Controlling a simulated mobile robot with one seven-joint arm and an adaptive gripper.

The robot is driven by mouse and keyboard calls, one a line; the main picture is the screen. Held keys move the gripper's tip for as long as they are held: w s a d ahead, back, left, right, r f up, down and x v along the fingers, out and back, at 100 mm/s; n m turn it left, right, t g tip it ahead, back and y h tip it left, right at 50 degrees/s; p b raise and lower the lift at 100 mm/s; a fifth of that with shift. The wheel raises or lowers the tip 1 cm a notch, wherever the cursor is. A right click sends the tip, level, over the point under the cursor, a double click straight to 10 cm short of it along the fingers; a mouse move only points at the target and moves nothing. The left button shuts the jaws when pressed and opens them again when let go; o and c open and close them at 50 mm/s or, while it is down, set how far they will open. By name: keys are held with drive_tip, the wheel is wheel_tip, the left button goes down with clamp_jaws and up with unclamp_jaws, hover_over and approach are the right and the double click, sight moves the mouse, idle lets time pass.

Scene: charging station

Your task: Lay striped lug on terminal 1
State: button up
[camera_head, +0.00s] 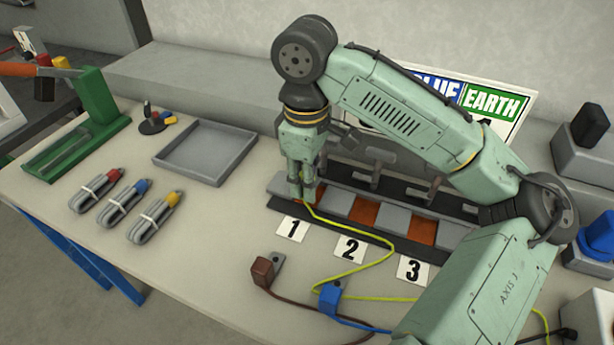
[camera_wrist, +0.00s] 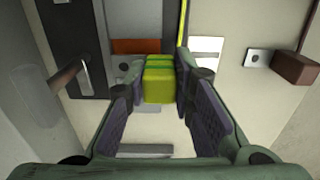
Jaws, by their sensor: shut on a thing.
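My gripper (camera_head: 302,194) is shut on the striped lug (camera_wrist: 159,82), a yellow block with green stripes. In the wrist view the block sits between my two fingers (camera_wrist: 163,88). A grey tongue with a dark hole (camera_wrist: 123,66) shows at its left, by an orange pad (camera_wrist: 135,46). A yellow-green cable (camera_head: 345,228) runs from the lug across the bench. Terminal 1 is the leftmost orange pad (camera_head: 317,193), behind label 1 (camera_head: 292,228). My fingers are right over it and hide part of it. I cannot tell whether the tongue touches the pad.
Orange pads stand behind label 2 (camera_head: 349,249) and label 3 (camera_head: 412,269). Grey levers stand behind the strip. A brown lug (camera_head: 262,270) and a blue lug (camera_head: 329,297) lie in front. A grey tray (camera_head: 205,178) and tied cable bundles are at left.

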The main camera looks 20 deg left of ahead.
drive_tip(key=shift+f+b, duration=0.45)
drive_tip(key=shift+f, duration=0.7)
drive_tip(key=o, duration=1.1)
wheel_tip(320, 180, up, 12)
